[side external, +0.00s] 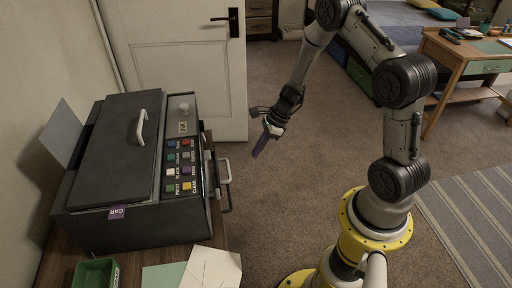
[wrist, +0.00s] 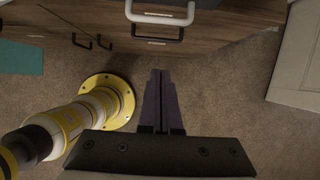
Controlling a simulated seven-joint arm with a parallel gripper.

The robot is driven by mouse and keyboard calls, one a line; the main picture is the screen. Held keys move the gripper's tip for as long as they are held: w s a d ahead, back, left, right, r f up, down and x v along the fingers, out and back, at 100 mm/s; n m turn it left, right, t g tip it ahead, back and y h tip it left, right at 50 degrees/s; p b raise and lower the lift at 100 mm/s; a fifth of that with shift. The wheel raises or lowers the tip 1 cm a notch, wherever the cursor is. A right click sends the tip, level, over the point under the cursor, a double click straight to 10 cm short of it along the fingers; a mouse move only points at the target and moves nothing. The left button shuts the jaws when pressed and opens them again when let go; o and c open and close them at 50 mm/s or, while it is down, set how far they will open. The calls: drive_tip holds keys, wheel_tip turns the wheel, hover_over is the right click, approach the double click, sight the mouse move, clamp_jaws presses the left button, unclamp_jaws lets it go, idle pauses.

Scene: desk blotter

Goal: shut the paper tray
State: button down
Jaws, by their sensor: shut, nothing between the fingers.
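The dark copier (side external: 130,165) stands on a wooden cabinet at the left in the side view. On its right side, facing my arm, the paper tray's pale handle (side external: 222,171) sticks out; it shows at the top of the wrist view (wrist: 160,18). How far the tray is out is hard to tell, since its body is mostly hidden. My gripper (side external: 258,152) hangs in the air to the right of the handle, apart from it. Its purple fingers (wrist: 160,76) are together and empty, pointing toward the cabinet front in the wrist view.
A darker handle (wrist: 158,39) sits on the cabinet front just below the pale one. A green box (side external: 95,275) and papers (side external: 212,268) lie on the cabinet top in front of the copier. A white door (side external: 225,90) stands behind. The carpet between is clear.

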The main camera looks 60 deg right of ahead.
drive_tip(key=w+a+f, duration=0.4)
drive_tip(key=w+f, duration=0.1)
drive_tip(key=shift+a, duration=0.4)
drive_tip(key=shift+a, duration=0.1)
drive_tip(key=w+a, duration=0.3)
drive_tip(key=shift+w+a, duration=0.2)
drive_tip(key=shift+w, duration=0.05)
drive_tip(key=shift+r, duration=0.1)
